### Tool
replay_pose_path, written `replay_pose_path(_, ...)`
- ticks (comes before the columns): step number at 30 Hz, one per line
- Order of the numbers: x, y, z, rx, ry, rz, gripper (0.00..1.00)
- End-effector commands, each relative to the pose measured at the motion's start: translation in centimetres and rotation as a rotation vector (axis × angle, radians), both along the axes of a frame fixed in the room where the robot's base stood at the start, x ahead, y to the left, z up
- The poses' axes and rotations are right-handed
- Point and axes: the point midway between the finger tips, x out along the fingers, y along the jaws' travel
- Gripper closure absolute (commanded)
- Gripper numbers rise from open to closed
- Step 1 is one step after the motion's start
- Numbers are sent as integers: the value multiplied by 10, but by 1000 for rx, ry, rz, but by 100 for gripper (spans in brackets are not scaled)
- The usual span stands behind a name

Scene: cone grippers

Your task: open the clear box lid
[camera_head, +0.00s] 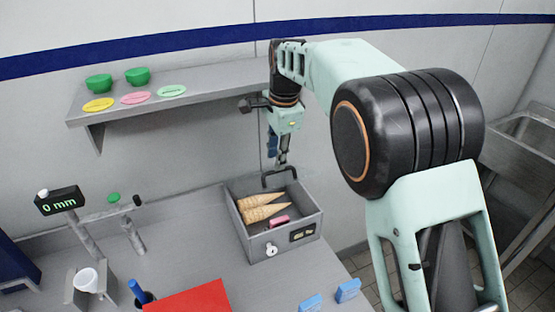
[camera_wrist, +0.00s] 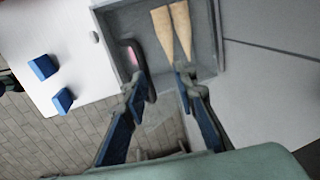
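The grey box (camera_head: 285,245) stands on the counter, with two cones (camera_head: 262,207) and a pink item (camera_head: 279,221) showing inside. Its clear lid pane is hard to make out, so I cannot tell its exact angle. A dark handle (camera_head: 280,171) shows near the box's back edge in the head view. In the wrist view the handle (camera_wrist: 131,42) is close to the left fingertip; contact is unclear. My gripper (camera_head: 282,158) points down above the back of the box. In the wrist view my gripper (camera_wrist: 160,82) has its fingers apart, with nothing clearly held between them.
A wall shelf (camera_head: 190,92) with green bowls and coloured discs is at the back left. Blue pieces (camera_head: 347,290) lie near the front edge. Bare counter lies left of the box.

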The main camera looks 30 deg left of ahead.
Motion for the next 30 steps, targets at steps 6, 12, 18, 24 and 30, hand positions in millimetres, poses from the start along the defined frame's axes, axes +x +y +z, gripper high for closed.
replay_pose_path(6,-5,-9,50,1,-5,-2,74)
replay_pose_path(12,-10,-17,85,0,-3,-3,74)
replay_pose_path(18,-13,-20,101,-3,-1,-4,74)
replay_pose_path(24,-13,-21,103,-4,0,-4,74)
replay_pose_path(30,-13,-21,103,-4,0,-3,74)
